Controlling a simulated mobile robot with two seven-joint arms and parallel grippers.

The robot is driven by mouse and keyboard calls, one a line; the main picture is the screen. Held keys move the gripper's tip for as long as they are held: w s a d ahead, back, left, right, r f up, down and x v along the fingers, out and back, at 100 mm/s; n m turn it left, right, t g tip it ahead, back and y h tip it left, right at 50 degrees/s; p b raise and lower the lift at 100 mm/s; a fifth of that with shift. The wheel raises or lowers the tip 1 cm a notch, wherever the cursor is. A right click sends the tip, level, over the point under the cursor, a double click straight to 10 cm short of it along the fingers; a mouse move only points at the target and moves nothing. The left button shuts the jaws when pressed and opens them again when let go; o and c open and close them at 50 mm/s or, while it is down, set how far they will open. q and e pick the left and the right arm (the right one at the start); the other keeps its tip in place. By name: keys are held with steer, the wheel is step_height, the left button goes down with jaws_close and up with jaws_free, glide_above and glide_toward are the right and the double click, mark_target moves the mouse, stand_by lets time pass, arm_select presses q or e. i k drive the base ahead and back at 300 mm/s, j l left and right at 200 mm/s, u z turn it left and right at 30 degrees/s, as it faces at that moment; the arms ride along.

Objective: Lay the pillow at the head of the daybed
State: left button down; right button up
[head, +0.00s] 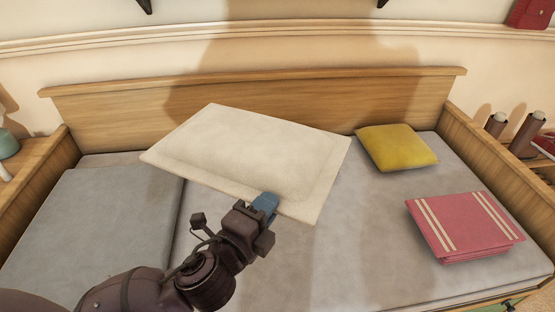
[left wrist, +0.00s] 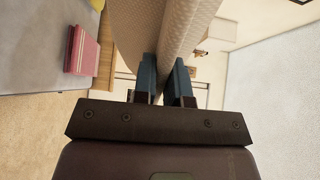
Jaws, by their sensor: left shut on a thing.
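A cream rectangular pillow (head: 245,152) is held flat above the daybed in the head view. My left gripper (head: 265,205) is shut on the pillow's near edge, toward its right corner. In the left wrist view the pillow (left wrist: 165,35) stands between the two blue fingers of my left gripper (left wrist: 166,80). The daybed has a grey mattress (head: 265,265) and a wooden backboard (head: 300,98). The pillow hides part of the mattress and backboard. My right gripper is in neither view.
A yellow cushion (head: 397,147) lies at the back right of the mattress. A folded red striped blanket (head: 463,227) lies at the right front. A grey folded cover (head: 95,225) lies on the left. Wooden end panels (head: 500,190) bound the bed. The middle front is clear.

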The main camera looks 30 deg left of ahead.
mark_target(78, 245)
steer(key=l, duration=0.25)
steer(key=i+l, duration=0.15)
steer(key=l+u, duration=0.55)
steer(key=u, duration=1.25)
steer(key=i+l, duration=0.05)
